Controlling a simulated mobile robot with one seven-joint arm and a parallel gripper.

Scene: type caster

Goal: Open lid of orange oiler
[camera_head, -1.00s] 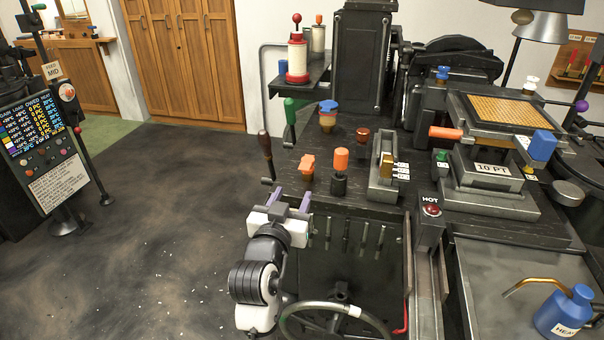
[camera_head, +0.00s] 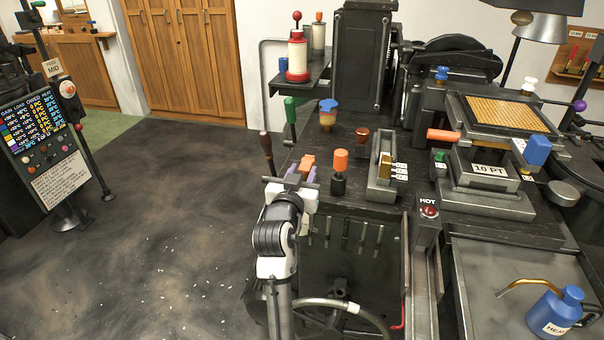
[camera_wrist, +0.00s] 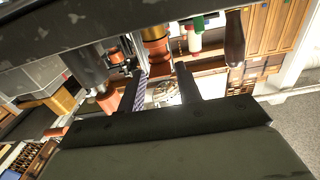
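The orange oiler, a small pot with an orange lid (camera_head: 307,162), stands on the left front part of the dark press table in the head view. The lid looks closed, and my gripper hides most of the body. My gripper (camera_head: 301,175) is at the table's front left edge, its purple-tipped fingers just in front of the lid. In the wrist view the two dark fingers (camera_wrist: 159,89) are spread apart with a gap between them. A copper-coloured body (camera_wrist: 156,48), probably the oiler, shows beyond that gap. I cannot tell whether a finger touches it.
A blue-topped pot (camera_head: 328,112) stands behind. A dark-handled lever (camera_head: 266,146) rises at left.

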